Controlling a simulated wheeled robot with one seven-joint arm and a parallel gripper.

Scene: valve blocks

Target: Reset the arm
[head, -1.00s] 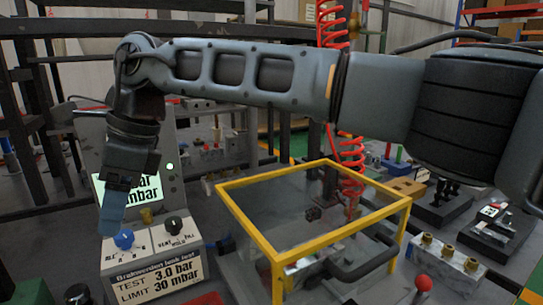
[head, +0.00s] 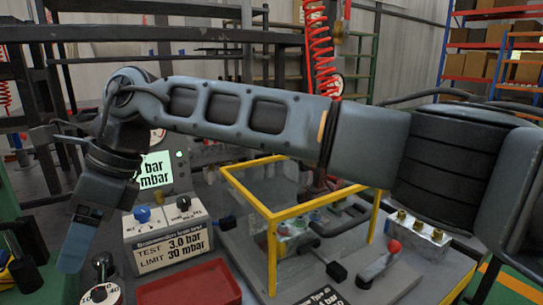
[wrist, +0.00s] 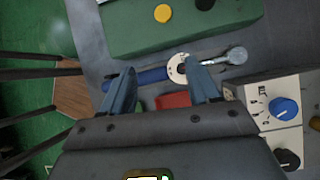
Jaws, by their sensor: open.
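My arm stretches across the head view from the right, with its elbow at the upper left. My gripper (head: 68,262) hangs down at the left, above the left part of the bench. In the wrist view my gripper (wrist: 160,85) shows two blue-grey fingers spread apart with nothing between them. A blue-handled tool with a round white dial (wrist: 176,70) lies beyond the fingertips. I cannot tell the height between them.
The leak-test box (head: 170,240) with blue and black knobs stands right of my gripper. A red tray (head: 190,284) lies in front of it. A yellow-framed clear guard (head: 272,250) stands mid-bench. A green block (wrist: 180,25) lies beyond the tool.

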